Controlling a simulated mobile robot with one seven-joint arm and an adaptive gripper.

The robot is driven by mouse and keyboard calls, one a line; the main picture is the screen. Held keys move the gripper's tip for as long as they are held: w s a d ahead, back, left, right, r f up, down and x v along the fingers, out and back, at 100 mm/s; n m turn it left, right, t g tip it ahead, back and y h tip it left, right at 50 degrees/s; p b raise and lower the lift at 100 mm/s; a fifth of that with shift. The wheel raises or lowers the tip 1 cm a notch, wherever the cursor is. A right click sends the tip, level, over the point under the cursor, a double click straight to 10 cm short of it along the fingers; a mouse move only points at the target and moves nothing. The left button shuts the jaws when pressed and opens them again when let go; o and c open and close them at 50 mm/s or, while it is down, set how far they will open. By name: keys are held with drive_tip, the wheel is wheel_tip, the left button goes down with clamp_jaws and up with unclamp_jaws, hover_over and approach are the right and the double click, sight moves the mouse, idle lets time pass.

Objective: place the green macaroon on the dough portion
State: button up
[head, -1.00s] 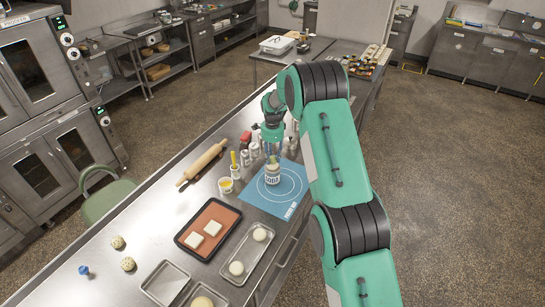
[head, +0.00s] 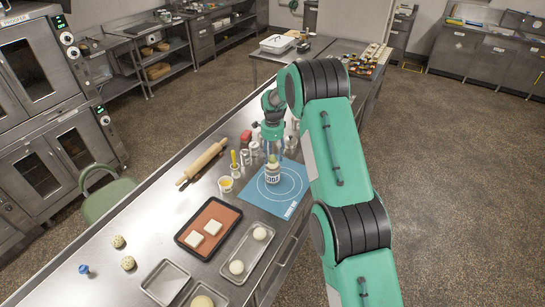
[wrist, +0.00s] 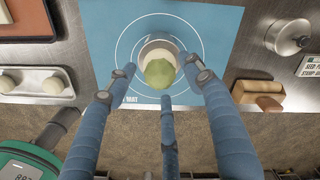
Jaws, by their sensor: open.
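The green macaroon (wrist: 159,73) shows in the wrist view over a pale round top. It is on or above a labelled jar (head: 272,176) standing on the blue mat (head: 295,180); the exact contact is hard to tell. My gripper (wrist: 162,80) is open, its three blue fingers spread around the macaroon with gaps visible. In the head view my gripper (head: 272,150) is just above the jar. Pale dough balls (head: 237,267) lie in a metal tray left of the mat; they also show in the wrist view (wrist: 53,84). I cannot tell which is the dough portion.
A baking tray (head: 180,238) with two white squares lies left of the mat. A brown-handled scraper (wrist: 258,94) lies to the mat's right in the wrist view.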

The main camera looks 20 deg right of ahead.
sight(272, 156)
wheel_tip(272, 156, up, 12)
drive_tip(key=b, duration=0.1)
drive_tip(key=shift+f, duration=0.25)
idle(0.7)
drive_tip(key=s+a+r+n+t, duration=0.3)
drive_tip(key=s+r+n, duration=0.6)
drive_tip(key=s+r, duration=1.7)
drive_tip(key=s+a+n+t, duration=0.1)
drive_tip(key=s+n, duration=0.8)
drive_tip(key=s, duration=2.3)
drive_tip(key=shift+s+a+r+t, duration=0.25)
drive_tip(key=shift+a+t, duration=0.15)
drive_tip(key=shift+t, duration=0.4)
